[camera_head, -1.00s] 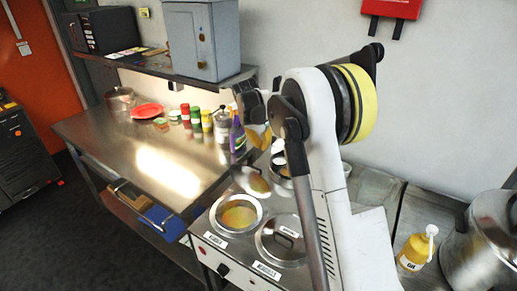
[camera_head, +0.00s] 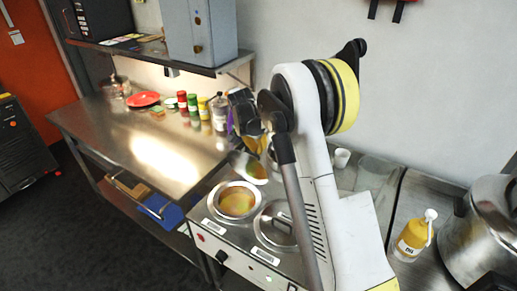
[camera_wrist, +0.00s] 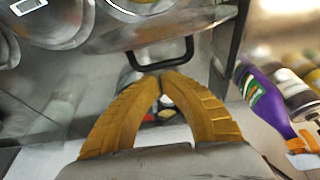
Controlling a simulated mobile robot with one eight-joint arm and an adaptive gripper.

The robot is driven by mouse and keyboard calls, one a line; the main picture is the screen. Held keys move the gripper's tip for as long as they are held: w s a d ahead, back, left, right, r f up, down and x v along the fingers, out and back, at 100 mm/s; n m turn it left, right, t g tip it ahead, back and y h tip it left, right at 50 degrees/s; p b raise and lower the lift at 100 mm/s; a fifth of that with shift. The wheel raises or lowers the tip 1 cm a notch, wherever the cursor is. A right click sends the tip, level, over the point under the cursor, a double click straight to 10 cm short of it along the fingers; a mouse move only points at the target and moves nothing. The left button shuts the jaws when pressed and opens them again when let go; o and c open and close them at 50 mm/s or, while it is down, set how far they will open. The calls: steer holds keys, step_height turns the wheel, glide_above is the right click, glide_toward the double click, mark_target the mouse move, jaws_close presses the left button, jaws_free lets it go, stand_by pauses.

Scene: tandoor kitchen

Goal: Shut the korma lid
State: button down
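A raised lid (camera_head: 249,168) stands tilted up behind the front-left well (camera_head: 238,201), which is open and holds orange-yellow food. The front-right lid (camera_head: 277,228) lies shut. The well labels are too small to read. My gripper (camera_head: 262,142) is just behind and above the raised lid. In the wrist view, the two yellow fingers of my gripper (camera_wrist: 160,76) meet at their tips, with nothing seen between them. A black lid handle (camera_wrist: 160,52) is right beside the tips. I cannot tell whether they touch it.
A purple bottle (camera_wrist: 262,98) and several jars stand close by the gripper. A shelf with a grey-blue box (camera_head: 200,32) hangs above the steel counter (camera_head: 160,150). A yellow bottle (camera_head: 412,236) and a large pot (camera_head: 478,235) are at right.

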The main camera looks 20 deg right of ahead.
steer(key=shift+a, duration=0.1)
steer(key=shift+s+a+r+t+h+b, duration=0.1)
steer(key=shift+s+a+t+h+b, duration=0.2)
steer(key=shift+a+h+b, duration=0.1)
steer(key=s+a+f+t+h+b, duration=0.2)
steer(key=s+a+f+h+b, duration=0.2)
steer(key=a+b, duration=0.3)
steer(key=s+a+f+t+h+b, duration=0.3)
steer(key=a+b, duration=0.4)
steer(key=b, duration=0.4)
steer(key=shift+s+f+h, duration=0.5)
steer(key=shift+s+f, duration=0.6)
steer(key=shift+s, duration=0.1)
